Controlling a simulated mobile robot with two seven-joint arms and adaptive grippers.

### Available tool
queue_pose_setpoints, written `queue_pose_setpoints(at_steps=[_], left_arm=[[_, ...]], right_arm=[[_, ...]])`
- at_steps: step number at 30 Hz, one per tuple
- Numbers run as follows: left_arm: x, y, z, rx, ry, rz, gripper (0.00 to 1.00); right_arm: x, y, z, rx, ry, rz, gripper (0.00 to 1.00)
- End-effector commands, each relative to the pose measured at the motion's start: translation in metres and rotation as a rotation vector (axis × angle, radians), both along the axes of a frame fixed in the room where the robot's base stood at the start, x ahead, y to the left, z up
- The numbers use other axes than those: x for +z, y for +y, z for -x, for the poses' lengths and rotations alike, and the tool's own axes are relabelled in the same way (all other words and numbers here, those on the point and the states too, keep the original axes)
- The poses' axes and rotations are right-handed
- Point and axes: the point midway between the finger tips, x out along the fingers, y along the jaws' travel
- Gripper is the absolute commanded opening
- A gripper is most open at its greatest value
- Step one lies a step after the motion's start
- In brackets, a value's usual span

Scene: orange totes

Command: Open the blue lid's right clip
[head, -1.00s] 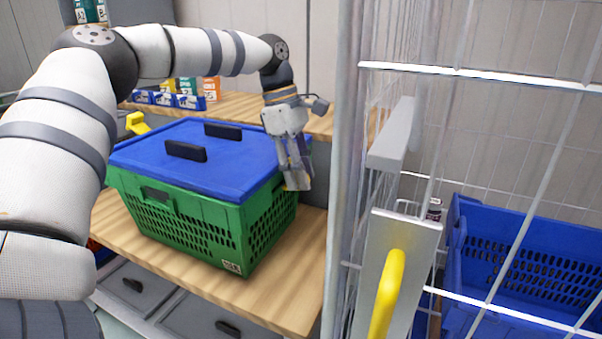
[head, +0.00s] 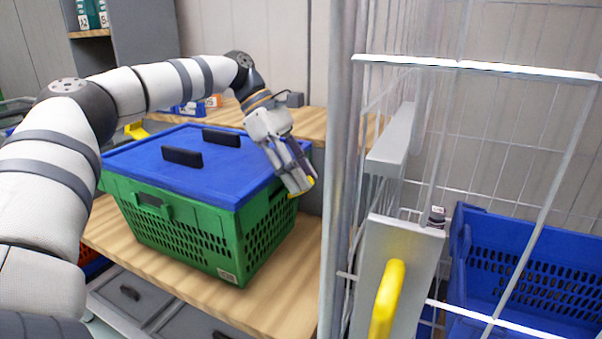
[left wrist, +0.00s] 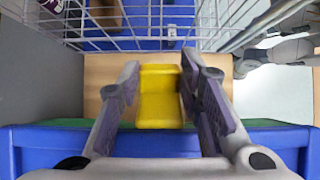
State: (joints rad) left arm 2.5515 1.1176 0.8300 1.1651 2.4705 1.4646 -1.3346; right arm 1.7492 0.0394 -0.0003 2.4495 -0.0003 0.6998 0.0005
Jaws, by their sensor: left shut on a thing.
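The blue lid (head: 196,162), with two black handles, lies on the green crate (head: 185,232) on the wooden bench. My left gripper (head: 299,184) is at the lid's right side, tilted with its fingertips pointing down and outward. It is shut on the yellow right clip (left wrist: 160,97), which shows between the fingers in the left wrist view. In the head view only a bit of yellow shows at the fingertips. The yellow clip on the left side (head: 136,129) sticks outward from the lid. My right gripper is not in view.
A metal post (head: 343,170) and a wire cage door with a yellow handle (head: 386,300) stand close to the right of the crate. A blue basket (head: 530,260) is behind the wire. The wooden bench (head: 285,285) is clear in front.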

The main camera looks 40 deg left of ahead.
Motion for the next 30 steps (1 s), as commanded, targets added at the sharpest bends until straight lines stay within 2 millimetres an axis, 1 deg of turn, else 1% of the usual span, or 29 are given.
queue_pose_setpoints(at_steps=[4, 5, 6, 7, 14, 17, 20, 24, 27, 30], left_arm=[[0.0, 0.0, 0.0, -0.001, -0.001, 0.0, 0.05], [0.0, 0.0, 0.0, -0.001, -0.001, 0.0, 0.39], [0.0, 0.0, 0.0, -0.001, -0.001, 0.0, 0.49], [0.0, 0.0, 0.0, -0.001, -0.001, 0.0, 0.53], [0.0, 0.0, 0.0, -0.001, 0.0, -0.001, 0.53], [0.004, 0.002, 0.0, 0.0, -0.002, -0.002, 0.53], [0.018, 0.012, 0.003, 0.003, -0.004, -0.001, 0.53], [0.052, 0.035, 0.01, 0.005, -0.005, -0.003, 0.53], [0.073, 0.05, 0.015, 0.005, -0.003, -0.003, 0.53], [0.086, 0.058, 0.018, 0.002, 0.0, -0.003, 0.53]], right_arm=[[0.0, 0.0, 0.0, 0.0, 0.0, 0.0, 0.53], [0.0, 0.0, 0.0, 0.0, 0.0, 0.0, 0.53], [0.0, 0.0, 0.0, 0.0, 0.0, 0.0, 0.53], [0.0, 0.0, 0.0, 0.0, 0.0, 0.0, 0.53], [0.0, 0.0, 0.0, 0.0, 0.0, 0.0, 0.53], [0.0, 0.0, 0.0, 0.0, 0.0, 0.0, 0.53], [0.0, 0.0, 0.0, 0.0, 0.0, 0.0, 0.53], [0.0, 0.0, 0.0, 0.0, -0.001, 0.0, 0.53], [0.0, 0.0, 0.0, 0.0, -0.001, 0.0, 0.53], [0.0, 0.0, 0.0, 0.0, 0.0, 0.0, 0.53]])
